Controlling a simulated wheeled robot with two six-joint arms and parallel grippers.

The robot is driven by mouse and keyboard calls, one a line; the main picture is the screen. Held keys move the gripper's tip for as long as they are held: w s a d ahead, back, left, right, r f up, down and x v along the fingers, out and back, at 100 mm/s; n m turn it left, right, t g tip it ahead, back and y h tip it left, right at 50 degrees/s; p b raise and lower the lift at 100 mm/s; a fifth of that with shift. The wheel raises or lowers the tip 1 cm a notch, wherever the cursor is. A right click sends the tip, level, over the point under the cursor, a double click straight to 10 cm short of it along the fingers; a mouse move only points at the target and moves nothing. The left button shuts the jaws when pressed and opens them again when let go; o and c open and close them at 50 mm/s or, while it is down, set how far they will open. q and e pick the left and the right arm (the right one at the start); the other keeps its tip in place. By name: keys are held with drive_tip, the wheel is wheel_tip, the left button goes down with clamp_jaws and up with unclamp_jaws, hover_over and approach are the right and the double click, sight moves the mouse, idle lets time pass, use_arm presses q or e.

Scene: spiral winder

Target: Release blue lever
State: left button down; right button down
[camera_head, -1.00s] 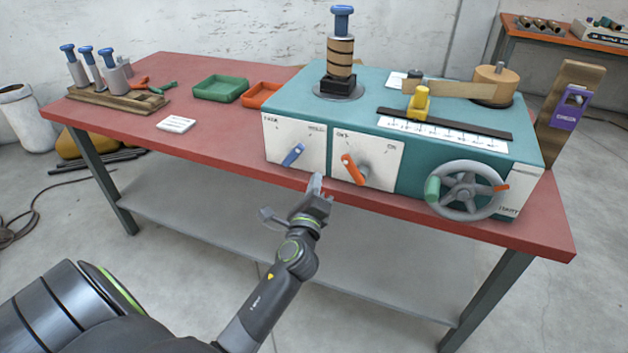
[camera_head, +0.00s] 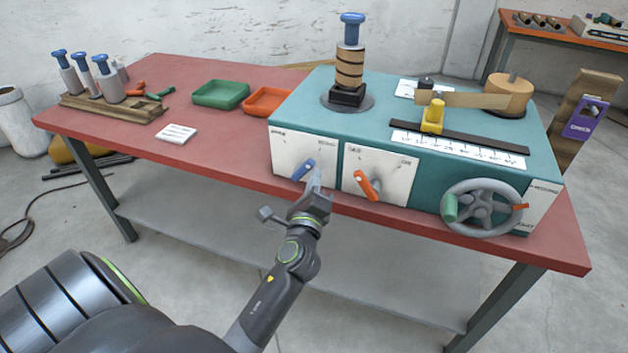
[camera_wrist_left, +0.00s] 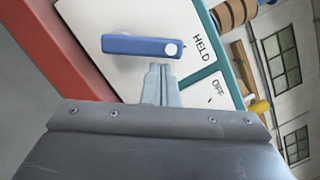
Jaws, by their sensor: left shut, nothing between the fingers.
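The blue lever (camera_head: 303,169) is on the left white panel (camera_head: 287,148) on the front of the teal winder (camera_head: 420,165). In the head view it slants, with its upper end to the right. In the left wrist view the blue lever (camera_wrist_left: 142,46) lies across the panel, its pivot end near the word HELD. My left gripper (camera_head: 315,178) is shut and empty, its fingertips just below and right of the lever. In the left wrist view the closed fingertips (camera_wrist_left: 160,72) are close to the lever's pivot end; I cannot tell if they touch. My right gripper is not in view.
An orange lever (camera_head: 367,186) on the neighbouring panel is close to the right of my left gripper. A grey handwheel (camera_head: 480,207) is farther right. The red table's (camera_head: 230,172) front edge runs below the panels. Green (camera_head: 220,95) and orange trays stand behind left.

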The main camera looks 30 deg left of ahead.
use_arm(q)
drive_tip(key=shift+r+n, duration=0.15)
drive_tip(key=shift+n, duration=0.15)
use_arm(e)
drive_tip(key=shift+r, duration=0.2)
use_arm(q)
drive_tip(key=shift+a+r+n+p, duration=0.1)
drive_tip(key=shift+n+p, duration=0.2)
drive_tip(key=shift+p, duration=0.05)
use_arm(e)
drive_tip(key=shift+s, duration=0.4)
